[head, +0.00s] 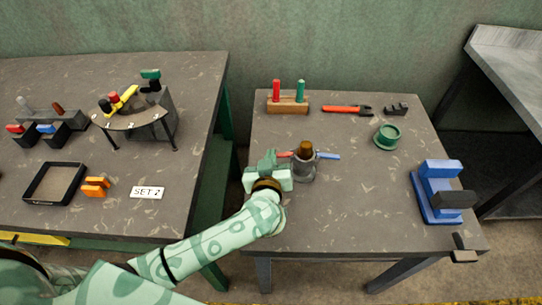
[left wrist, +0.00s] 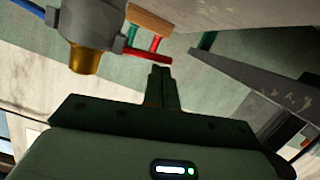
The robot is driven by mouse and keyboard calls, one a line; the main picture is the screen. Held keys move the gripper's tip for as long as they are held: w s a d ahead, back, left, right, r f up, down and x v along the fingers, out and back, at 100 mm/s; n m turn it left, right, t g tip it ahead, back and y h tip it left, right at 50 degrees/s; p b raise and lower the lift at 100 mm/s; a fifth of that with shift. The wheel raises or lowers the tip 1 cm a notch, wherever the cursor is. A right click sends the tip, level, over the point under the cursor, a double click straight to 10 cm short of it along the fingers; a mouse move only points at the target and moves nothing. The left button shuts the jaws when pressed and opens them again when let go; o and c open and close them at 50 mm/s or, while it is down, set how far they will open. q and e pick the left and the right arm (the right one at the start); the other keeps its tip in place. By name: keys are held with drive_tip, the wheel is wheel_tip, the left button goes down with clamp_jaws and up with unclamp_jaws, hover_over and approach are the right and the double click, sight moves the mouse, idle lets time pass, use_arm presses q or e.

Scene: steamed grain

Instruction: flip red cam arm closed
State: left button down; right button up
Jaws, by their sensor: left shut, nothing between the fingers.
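A grey cam coupling (head: 304,170) with a brown top (head: 305,149) stands upright on the right-hand table. Its red cam arm (head: 285,154) sticks out to the left and its blue cam arm (head: 329,156) to the right, both roughly level. My left gripper (head: 272,160) is beside the coupling on the red arm's side. In the left wrist view the shut, empty fingers (left wrist: 160,85) are just off the red arm's outer end (left wrist: 150,56); I cannot tell whether they touch. The coupling (left wrist: 93,22) appears inverted there. My right gripper is not in view.
Behind stand a wooden block with red and green handles (head: 287,105), a red wrench (head: 347,109) and a green round part (head: 387,136). A blue fixture (head: 437,195) is at right, and a dark bracket (head: 463,250) at the front right corner. The table's front middle is clear.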

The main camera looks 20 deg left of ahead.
use_arm(q)
drive_tip(key=shift+f+n, duration=0.25)
drive_tip(key=shift+n, duration=0.15)
drive_tip(key=shift+a+f+n+h, duration=0.1)
drive_tip(key=shift+f+n+h, duration=0.35)
drive_tip(key=shift+n, duration=0.15)
drive_tip(key=f+n, duration=0.1)
drive_tip(key=n, duration=0.1)
drive_tip(key=shift+f+n+t+h, duration=0.25)
drive_tip(key=shift+f+n+t, duration=0.05)
drive_tip(key=shift+f+t, duration=0.1)
drive_tip(key=shift+f+n, duration=0.2)
drive_tip(key=shift+n, duration=0.3)
drive_tip(key=shift+d+f, duration=0.15)
drive_tip(key=shift+d, duration=0.1)
drive_tip(key=shift+d+f+t+h, duration=0.1)
drive_tip(key=shift+f+t+h, duration=0.1)
drive_tip(key=shift+t+h, duration=0.1)
